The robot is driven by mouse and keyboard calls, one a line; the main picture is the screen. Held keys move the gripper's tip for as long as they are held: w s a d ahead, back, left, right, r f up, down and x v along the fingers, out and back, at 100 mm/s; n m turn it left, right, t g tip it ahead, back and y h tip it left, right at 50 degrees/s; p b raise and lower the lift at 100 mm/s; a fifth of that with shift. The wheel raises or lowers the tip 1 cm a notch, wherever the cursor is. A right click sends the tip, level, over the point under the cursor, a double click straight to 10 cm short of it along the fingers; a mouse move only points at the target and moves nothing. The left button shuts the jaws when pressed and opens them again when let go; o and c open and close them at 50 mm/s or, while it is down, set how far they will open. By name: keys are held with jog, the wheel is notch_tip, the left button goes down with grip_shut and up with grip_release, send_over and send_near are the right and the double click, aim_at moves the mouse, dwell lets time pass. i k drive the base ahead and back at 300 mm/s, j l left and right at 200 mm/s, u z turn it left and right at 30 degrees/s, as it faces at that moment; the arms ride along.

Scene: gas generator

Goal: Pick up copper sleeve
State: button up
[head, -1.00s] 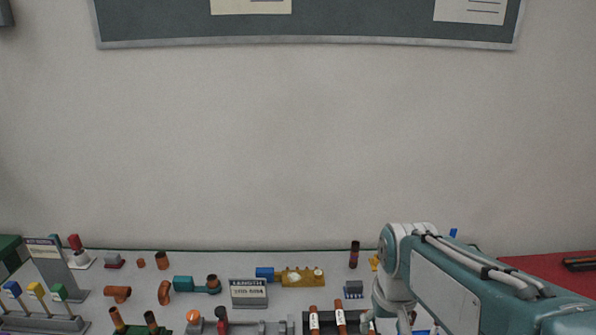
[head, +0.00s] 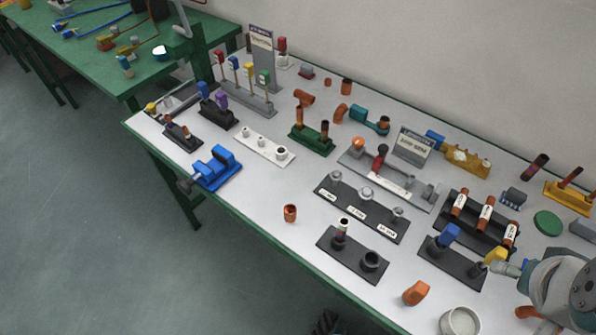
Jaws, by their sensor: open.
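A short copper sleeve (head: 290,212), upright and hollow with a dark opening, stands alone near the front edge of the white tabletop (head: 262,190). Other short copper pieces stand along the back, one upright (head: 346,87) and a smaller one (head: 328,82). Which one the task means I cannot tell for certain. My gripper (head: 508,269) shows only in part at the lower right, beside my wrist joint. It is open, holds nothing that I can see, and is well to the right of the front sleeve. Its other finger is hidden or cut off.
Left of the front sleeve is a blue vise (head: 216,168); right of it are a black two-post holder (head: 352,254) and a black labelled rack (head: 362,206). An orange fitting (head: 416,292) and a white cup (head: 460,321) stand near the front edge. Bare tabletop surrounds the sleeve.

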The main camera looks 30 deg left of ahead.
aim_at(289, 207)
jog(key=k+j+u, duration=0.1)
jog(key=u, duration=0.35)
jog(key=j+u, duration=0.2)
jog(key=u, duration=0.25)
jog(key=j+u, duration=0.2)
jog(key=u, duration=0.25)
jog(key=l, duration=0.5)
